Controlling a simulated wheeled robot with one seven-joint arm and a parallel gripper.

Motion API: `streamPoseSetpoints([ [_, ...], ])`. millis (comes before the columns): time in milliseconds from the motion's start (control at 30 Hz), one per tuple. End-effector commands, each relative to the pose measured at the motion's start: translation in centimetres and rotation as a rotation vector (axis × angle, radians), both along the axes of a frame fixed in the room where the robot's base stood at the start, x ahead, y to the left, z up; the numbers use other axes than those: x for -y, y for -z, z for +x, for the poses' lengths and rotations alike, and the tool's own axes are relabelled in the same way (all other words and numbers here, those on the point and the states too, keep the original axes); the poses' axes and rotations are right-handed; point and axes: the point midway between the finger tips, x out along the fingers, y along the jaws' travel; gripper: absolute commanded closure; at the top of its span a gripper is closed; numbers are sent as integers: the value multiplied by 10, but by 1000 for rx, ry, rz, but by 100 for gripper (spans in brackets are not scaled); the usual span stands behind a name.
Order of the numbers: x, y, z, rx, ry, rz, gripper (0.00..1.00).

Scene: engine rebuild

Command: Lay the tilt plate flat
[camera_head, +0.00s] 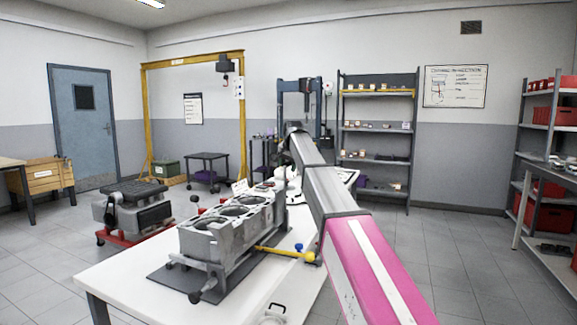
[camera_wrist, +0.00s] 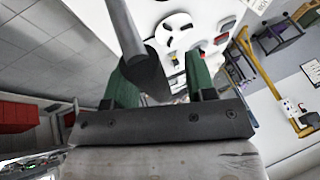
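No part is clearly marked as the tilt plate. In the head view a grey engine block (camera_head: 222,238) sits in a stand on a dark flat base plate (camera_head: 163,283) on the white table (camera_head: 125,272). Round black knobs on rods stick out from the stand. A yellow bar (camera_head: 275,253) with a blue end lies at its right. My gripper is hidden at the far end of my arm in the head view. In the wrist view my gripper (camera_wrist: 163,88) has its green fingers apart. A thick grey bar (camera_wrist: 135,45) runs between them, nearer the left finger, with a gap to the right one.
A second grey engine unit (camera_head: 133,208) stands on a red base left of the table. A yellow gantry (camera_head: 147,125), shelves (camera_head: 376,142) and a blue press (camera_head: 281,105) stand behind.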

Motion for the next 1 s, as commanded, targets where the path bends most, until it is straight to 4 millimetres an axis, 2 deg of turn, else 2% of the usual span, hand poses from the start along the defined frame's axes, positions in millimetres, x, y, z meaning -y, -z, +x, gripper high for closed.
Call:
streamPoseSetpoints([
  [167,1,-4,-2,0,1,-1,49],
  [267,2,-13,-8,1,-1,-1,49],
  [600,9,-68,-36,1,0,0,49],
  [733,11,-84,-44,1,0,0,49],
  [1000,12,-95,-50,0,0,0,49],
])
